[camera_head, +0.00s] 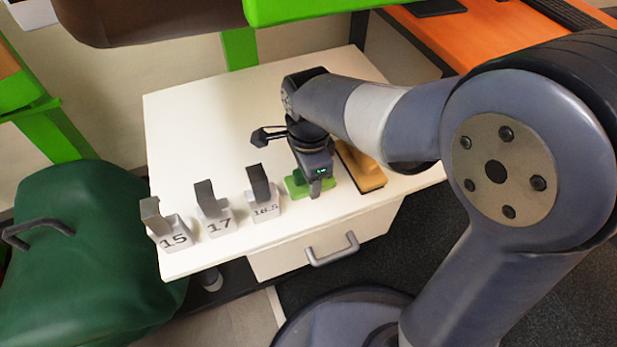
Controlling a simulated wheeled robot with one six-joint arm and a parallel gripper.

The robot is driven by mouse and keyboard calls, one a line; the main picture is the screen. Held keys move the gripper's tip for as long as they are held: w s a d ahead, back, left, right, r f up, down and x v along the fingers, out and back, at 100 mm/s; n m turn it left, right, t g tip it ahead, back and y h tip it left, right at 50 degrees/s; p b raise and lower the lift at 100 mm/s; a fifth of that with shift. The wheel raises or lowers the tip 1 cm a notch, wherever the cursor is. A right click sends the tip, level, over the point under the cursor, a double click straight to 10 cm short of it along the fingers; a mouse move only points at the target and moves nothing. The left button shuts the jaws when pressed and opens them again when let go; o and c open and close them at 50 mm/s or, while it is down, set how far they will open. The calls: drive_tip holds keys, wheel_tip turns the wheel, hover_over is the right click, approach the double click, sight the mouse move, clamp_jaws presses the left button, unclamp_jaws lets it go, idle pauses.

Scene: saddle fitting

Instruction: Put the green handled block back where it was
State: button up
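A flat green piece (293,188) lies on the white tabletop, or just above it, directly under my gripper. My gripper (316,188) points down over its middle and hides most of it, including any handle. I cannot tell whether this is the green handled block, or whether the fingers are open or shut on it. The grey blocks marked 15 (173,240), 17 (214,227) and 16.5 (266,208) stand in a row to the left, each with an upright part behind.
The white cabinet top (200,130) is clear behind the row. A yellow-brown block with a dark strip (364,172) lies close right of my gripper. A drawer handle (332,250) juts out in front.

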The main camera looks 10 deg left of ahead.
drive_tip(key=o, duration=0.9)
drive_tip(key=shift+o, duration=0.2)
wheel_tip(320, 180, up, 8)
drive_tip(key=p, duration=0.3)
drive_tip(key=shift+f, duration=0.15)
